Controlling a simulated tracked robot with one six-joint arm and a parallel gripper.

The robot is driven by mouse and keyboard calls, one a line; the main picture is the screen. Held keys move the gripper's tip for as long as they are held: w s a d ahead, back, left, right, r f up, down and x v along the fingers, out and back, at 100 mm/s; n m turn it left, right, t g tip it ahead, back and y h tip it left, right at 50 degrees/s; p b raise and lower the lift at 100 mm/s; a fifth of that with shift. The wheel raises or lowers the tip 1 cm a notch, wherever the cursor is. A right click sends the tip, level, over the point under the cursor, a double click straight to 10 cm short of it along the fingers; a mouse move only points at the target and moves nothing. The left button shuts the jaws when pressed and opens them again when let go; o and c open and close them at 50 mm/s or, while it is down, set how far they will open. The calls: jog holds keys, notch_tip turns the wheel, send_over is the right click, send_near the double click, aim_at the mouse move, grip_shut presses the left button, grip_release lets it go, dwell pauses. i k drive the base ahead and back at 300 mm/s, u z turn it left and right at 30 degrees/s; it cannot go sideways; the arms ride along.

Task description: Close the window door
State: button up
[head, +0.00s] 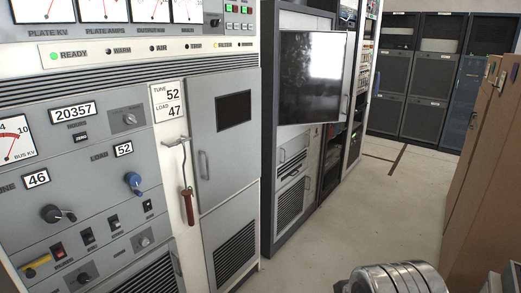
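A grey cabinet door (222,150) with a small dark window (233,111) is in the middle left of the head view, on the near transmitter rack. It has a vertical handle (203,165) on its left side. The door looks about flush with the rack front, but I cannot tell whether it is fully shut. A ridged metal part, which looks like part of my arm, shows at the bottom right, well apart from the door. My gripper's fingers are not in view.
A red-handled hook (187,195) hangs left of the door. A dark glossy panel (311,78) juts from the racks behind. Brown cabinets (487,160) stand on the right and dark racks (421,80) at the back. The floor (370,190) between is clear.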

aim_at(315, 66)
jog(key=z, duration=0.35)
jog(key=i, duration=1.25)
jog(key=z, duration=0.6)
jog(key=i, duration=1.5)
jog(key=u, duration=0.8)
jog(key=i, duration=0.8)
jog(key=u, duration=0.65)
